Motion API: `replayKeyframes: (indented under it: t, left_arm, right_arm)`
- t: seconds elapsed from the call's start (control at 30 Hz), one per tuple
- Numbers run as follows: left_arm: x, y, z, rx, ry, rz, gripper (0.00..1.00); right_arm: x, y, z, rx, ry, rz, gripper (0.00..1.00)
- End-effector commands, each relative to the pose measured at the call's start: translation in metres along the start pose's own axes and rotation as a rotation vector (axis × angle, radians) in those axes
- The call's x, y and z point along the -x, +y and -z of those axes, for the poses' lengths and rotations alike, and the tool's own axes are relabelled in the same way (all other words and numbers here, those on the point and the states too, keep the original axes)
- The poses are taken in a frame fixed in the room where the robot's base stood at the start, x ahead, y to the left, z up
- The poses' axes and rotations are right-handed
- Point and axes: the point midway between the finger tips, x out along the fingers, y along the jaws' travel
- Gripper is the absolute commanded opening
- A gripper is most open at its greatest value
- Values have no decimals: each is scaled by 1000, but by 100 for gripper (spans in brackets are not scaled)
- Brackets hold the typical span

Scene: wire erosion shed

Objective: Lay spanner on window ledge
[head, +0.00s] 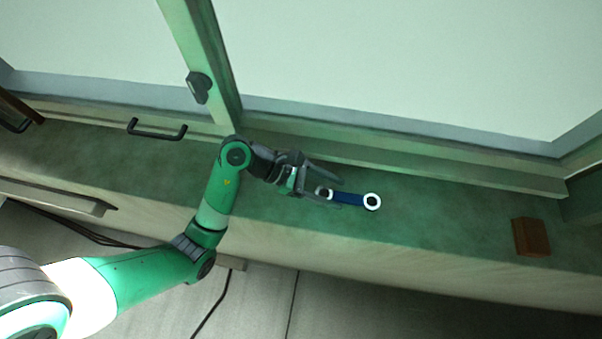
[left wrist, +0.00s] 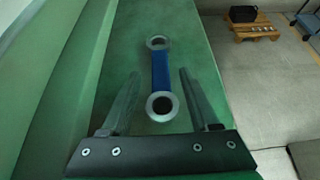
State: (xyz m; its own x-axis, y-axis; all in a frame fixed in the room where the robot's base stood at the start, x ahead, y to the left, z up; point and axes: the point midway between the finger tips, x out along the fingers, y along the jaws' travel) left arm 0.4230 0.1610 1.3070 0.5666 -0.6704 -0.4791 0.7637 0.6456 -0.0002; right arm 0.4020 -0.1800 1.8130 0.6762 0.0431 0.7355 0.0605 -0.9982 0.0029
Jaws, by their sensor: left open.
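The spanner (head: 350,198) has a blue handle and a pale ring at each end. It lies on the green window ledge (head: 440,218), and it also shows in the left wrist view (left wrist: 160,72). My left gripper (head: 338,190) is open at the spanner's near end. In the left wrist view, its two fingers (left wrist: 157,92) stand apart on either side of the spanner, with clear gaps and no visible contact. The near ring lies between the fingers, and the far ring reaches beyond the fingertips. My right gripper is not in view.
A brown block (head: 530,237) sits on the ledge at the right. A window frame with a latch (head: 199,86) rises behind the ledge, and a black handle (head: 157,129) is at the left. In the left wrist view, a wooden pallet (left wrist: 254,27) stands on the floor.

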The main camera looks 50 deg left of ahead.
Motion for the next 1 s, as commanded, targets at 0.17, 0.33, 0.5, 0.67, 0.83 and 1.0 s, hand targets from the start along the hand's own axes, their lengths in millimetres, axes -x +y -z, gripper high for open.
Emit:
replayKeyframes:
  t: [0.17, 0.33, 0.5, 0.67, 0.83, 1.0]
  left_arm:
    - [45, 2, 2, -2, 0, -8, 62]
    - [82, 2, 1, -2, -1, -7, 62]
    - [100, 0, 0, -1, 0, -3, 62]
    - [102, 0, 0, -1, 1, 1, 62]
    - [102, 0, 0, -1, 0, 0, 62]
    - [100, 1, -21, -21, -66, -4, 62]
  right_arm:
    - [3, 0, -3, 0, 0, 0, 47]
    - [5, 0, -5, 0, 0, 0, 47]
    - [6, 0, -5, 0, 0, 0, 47]
    - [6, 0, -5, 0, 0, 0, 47]
    - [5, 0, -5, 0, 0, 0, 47]
    - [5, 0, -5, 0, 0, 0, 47]
